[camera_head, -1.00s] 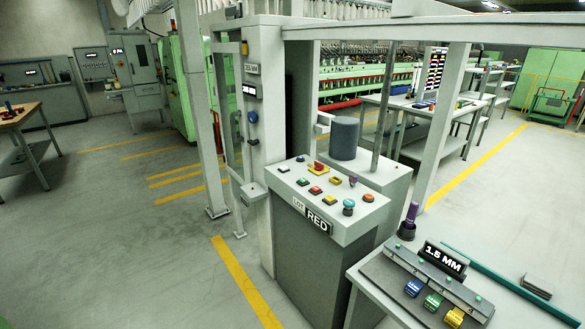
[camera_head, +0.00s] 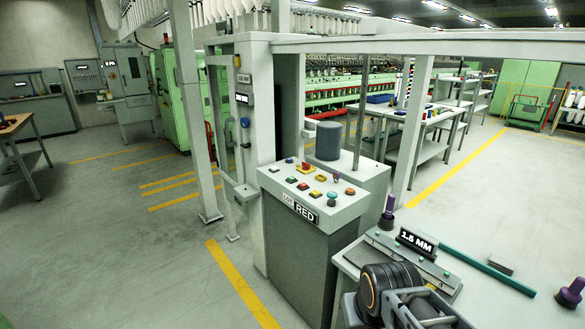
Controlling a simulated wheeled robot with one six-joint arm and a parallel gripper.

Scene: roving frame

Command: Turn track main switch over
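I cannot tell which control is the track main switch; no switch label is readable. Part of my arm (camera_head: 385,288), dark with an orange ring, shows at the lower right, in front of the bench. My gripper's fingertips cannot be made out, and it is apart from the console and column.
A bench with a "1.5 MM" sign (camera_head: 416,241), a purple-topped spindle (camera_head: 388,213) and a green rod (camera_head: 488,270) stands at the right. A slim post (camera_head: 190,120) rises left of the column. The floor at left, with yellow lines (camera_head: 240,285), is open.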

